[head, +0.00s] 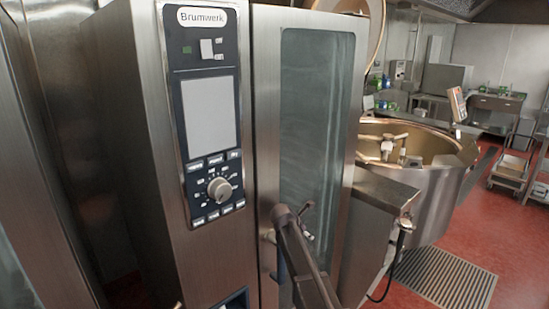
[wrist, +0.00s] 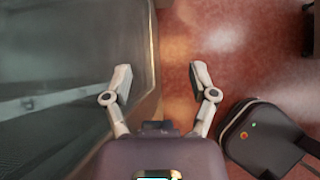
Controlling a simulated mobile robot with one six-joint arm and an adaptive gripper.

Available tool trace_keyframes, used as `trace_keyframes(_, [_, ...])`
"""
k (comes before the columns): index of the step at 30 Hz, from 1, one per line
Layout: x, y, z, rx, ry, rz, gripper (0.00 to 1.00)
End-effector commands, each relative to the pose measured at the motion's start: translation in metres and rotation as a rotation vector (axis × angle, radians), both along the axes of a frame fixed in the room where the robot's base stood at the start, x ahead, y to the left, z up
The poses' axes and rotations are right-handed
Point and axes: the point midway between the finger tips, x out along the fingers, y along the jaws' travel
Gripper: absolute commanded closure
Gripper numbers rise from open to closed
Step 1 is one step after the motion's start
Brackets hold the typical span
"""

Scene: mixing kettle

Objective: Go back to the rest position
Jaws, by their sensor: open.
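My gripper (wrist: 160,80) shows in the wrist view with its two fingers spread wide apart. Nothing is between the fingers, and the red floor and a metal edge show behind them. A dark glass-like surface fills the left of the wrist view, beside the left finger. I cannot make out my gripper's fingers in the head view. A steel Brumwerk cabinet (head: 145,130) stands close in the head view, with a control panel (head: 209,115) and a tall glass pane (head: 312,130).
A large open mixing kettle (head: 440,195) stands to the right behind the cabinet. A steel side box (head: 360,235) sits between them. A floor grate (head: 442,278) lies in front of the kettle. The red floor (head: 520,250) is open at right, with a trolley (head: 512,170) farther back.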

Motion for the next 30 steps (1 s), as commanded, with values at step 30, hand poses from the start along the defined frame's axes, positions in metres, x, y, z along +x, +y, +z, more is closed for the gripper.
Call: trace_keyframes(30, [-0.119,-0.028,-0.030,0.483,-0.172,-0.745,0.26])
